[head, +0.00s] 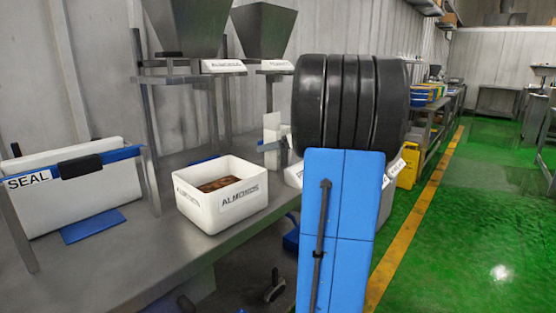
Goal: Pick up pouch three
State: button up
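I cannot make out pouch three or any pouch with certainty in the head view. A white open box (223,221) with a printed label, which seems to read almonds, sits on the grey metal bench. Brown contents (217,184) lie inside it; they are too small to tell whether they are loose or bagged. My gripper is not in view. A large black ribbed shape with a blue upright panel below fills the middle and hides what is behind; I cannot tell whether these are mine.
The bench (110,256) runs along the left wall. A white sealing unit (65,196) marked SEAL, with a blue bar, stands at its left. Two grey hoppers (262,32) stand at the back. The green floor (480,215) at right is clear beyond a yellow line.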

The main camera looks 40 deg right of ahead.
aim_at(272, 118)
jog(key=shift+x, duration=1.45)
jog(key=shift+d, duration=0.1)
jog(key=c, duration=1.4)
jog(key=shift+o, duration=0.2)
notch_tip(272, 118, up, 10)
